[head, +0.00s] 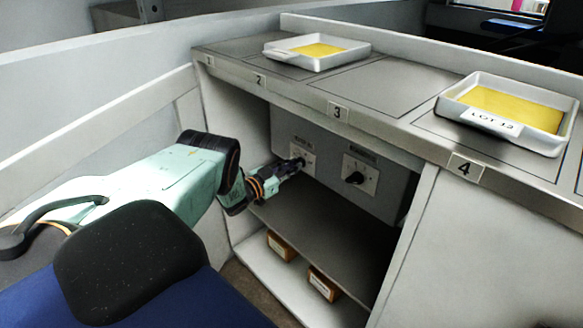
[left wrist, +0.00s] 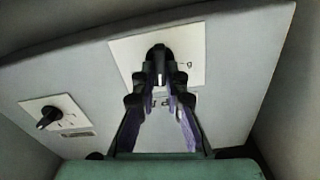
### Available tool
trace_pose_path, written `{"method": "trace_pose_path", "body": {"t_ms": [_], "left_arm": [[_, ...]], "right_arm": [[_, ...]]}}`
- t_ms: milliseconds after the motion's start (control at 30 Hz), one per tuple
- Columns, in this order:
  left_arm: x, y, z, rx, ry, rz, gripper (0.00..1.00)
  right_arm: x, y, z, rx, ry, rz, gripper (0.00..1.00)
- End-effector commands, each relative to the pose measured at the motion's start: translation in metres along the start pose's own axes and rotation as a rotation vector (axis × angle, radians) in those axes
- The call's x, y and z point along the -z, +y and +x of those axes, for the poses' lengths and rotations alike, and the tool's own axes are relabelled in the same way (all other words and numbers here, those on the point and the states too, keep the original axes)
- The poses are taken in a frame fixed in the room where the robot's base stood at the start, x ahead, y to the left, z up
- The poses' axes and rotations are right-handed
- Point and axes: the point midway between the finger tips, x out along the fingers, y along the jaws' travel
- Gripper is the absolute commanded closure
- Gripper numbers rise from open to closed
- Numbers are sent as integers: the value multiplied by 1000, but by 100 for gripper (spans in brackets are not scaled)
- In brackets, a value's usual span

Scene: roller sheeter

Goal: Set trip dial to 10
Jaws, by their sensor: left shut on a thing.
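Two dials with black knobs on white plates are on the grey panel inside the cabinet. The left dial (head: 308,154) is at the fingertips of my left gripper (head: 297,165), which is shut on its knob; in the left wrist view the fingers (left wrist: 160,78) close around this black knob (left wrist: 160,52). The fingers hide much of its scale, so I cannot tell its setting. The right dial (head: 360,175) stands free; it also shows at the left of the left wrist view (left wrist: 52,113). The labels are too small to read, so I cannot tell which is the trip dial.
The counter (head: 384,82) above has numbered places, with a white tray (head: 273,51) at the back and another tray (head: 447,106) marked LOT 12 at the right. Small brown boxes (head: 281,247) lie on the low shelf. The cabinet's side walls and counter edge enclose the panel.

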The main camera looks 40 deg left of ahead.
Motion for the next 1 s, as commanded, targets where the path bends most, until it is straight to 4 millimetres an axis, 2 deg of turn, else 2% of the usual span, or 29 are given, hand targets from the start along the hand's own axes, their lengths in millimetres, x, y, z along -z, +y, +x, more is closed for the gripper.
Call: {"method": "trace_pose_path", "body": {"t_ms": [400,967,1000], "left_arm": [[-1,1,-1,0,-3,189,100],[-2,1,-1,0,-3,216,100],[-2,2,-1,0,-4,216,85]], "right_arm": [[0,0,0,0,0,0,53],[0,0,0,0,0,0,53],[0,0,0,0,0,0,53]]}}
